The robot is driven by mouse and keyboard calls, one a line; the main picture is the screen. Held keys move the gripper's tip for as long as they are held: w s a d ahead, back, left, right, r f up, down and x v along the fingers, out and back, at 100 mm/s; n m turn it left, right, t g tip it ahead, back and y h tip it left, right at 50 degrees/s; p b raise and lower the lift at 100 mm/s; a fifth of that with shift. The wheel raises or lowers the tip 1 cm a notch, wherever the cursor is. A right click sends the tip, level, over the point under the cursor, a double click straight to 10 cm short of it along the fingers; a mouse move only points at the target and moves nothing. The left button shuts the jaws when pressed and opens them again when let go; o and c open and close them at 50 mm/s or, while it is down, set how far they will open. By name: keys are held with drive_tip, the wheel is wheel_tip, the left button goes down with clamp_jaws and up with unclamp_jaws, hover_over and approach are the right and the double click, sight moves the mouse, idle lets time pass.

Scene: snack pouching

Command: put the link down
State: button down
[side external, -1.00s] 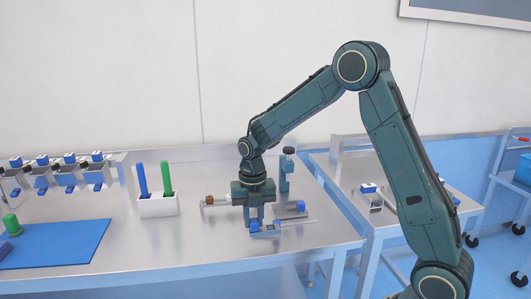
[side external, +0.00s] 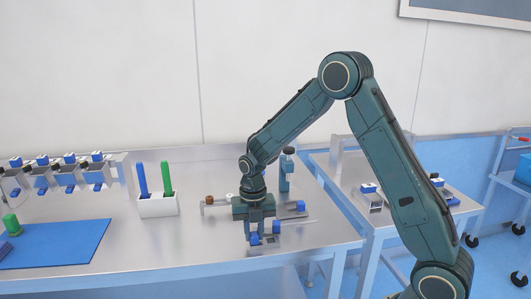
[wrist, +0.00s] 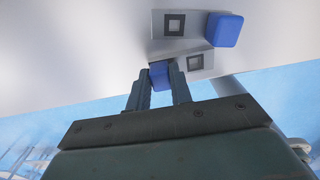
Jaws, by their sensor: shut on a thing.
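My gripper (side external: 262,231) points down over the near right part of the metal table. In the wrist view its fingers (wrist: 160,73) are shut on the blue grip of the link. The link (wrist: 196,64) is a silver plate with a dark square marking. In the side view the link (side external: 264,248) shows low at the fingertips, close to the tabletop; I cannot tell if it touches. Beside it in the wrist view is a silver plate (wrist: 160,38) with another dark square and a blue block (wrist: 223,29).
A blue-knobbed piece (side external: 300,206) stands just behind my gripper. A white holder (side external: 157,207) with blue and green sticks is to the left, then a blue mat (side external: 60,245). A rack of blue-ended pieces (side external: 70,178) is at far left. The table's front edge is close.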

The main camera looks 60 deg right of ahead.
sight(256, 234)
drive_tip(key=c, duration=1.3)
unclamp_jaws()
drive_tip(key=shift+o, duration=0.2)
drive_tip(key=shift+r, duration=0.1)
wheel_tip(256, 234, up, 12)
drive_tip(key=shift+s+r, duration=0.1)
drive_tip(key=shift+r, duration=0.05)
drive_tip(key=s+a+r+m+t, duration=0.35)
drive_tip(key=s+r+m, duration=0.55)
drive_tip(key=s+m, duration=0.35)
drive_tip(key=s+a+m+t, duration=0.2)
drive_tip(key=s+m, duration=1)
drive_tip(key=m, duration=0.2)
drive_tip(key=shift+s, duration=0.3)
